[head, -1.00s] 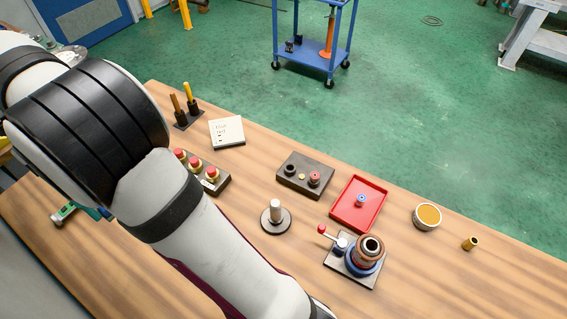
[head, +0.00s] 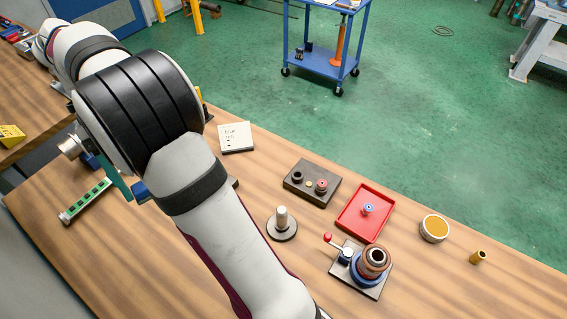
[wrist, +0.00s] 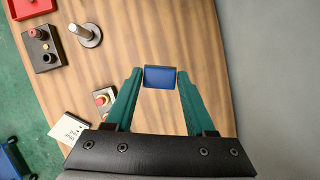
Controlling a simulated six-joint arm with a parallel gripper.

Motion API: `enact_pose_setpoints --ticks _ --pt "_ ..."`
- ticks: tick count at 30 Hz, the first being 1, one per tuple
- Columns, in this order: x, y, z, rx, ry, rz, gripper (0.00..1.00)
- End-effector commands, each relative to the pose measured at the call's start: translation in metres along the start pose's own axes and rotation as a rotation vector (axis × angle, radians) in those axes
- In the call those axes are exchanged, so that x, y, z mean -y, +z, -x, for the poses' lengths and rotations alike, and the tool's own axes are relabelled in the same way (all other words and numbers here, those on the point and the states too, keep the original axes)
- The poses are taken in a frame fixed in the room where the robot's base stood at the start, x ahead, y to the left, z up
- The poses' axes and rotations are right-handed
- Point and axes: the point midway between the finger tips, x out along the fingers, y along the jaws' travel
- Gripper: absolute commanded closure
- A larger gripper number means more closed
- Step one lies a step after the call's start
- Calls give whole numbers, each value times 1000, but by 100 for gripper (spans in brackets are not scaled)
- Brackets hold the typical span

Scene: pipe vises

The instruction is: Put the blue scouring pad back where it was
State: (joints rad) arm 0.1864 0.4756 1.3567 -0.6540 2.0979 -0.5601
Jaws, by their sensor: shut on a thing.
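The blue scouring pad (wrist: 160,77) is held between the two teal fingertips of my gripper (wrist: 160,80), in the middle of the wrist view. It looks like a small blue block, with bare wood table behind it. In the head view the pad (head: 139,191) shows only partly, beside my arm. My gripper (head: 125,188) is over the left part of the table there, partly hidden by my arm. How high the pad is above the table I cannot tell.
A green power strip (head: 85,201) lies left of my gripper. A white note card (head: 236,137), dark fitting block (head: 312,183), red tray (head: 365,213), upright post (head: 282,222), vise (head: 362,270) and round tin (head: 434,228) stand to the right. Red buttons (wrist: 101,99) are near the left finger.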

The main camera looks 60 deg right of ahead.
Motion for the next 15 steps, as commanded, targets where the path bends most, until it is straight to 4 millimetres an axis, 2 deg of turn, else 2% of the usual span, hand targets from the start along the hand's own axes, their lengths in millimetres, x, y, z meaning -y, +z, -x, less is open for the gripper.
enact_pose_setpoints --ticks 1,3,5,9,15 --pt "-19 -10 -5 3 -47 -113 97" --pt "-46 -25 -14 4 -121 -291 97" --pt "-71 -36 -22 5 -191 -458 97" --pt "-136 -58 -42 5 -373 -890 97" --pt "-238 -70 -74 5 -647 -1547 97"
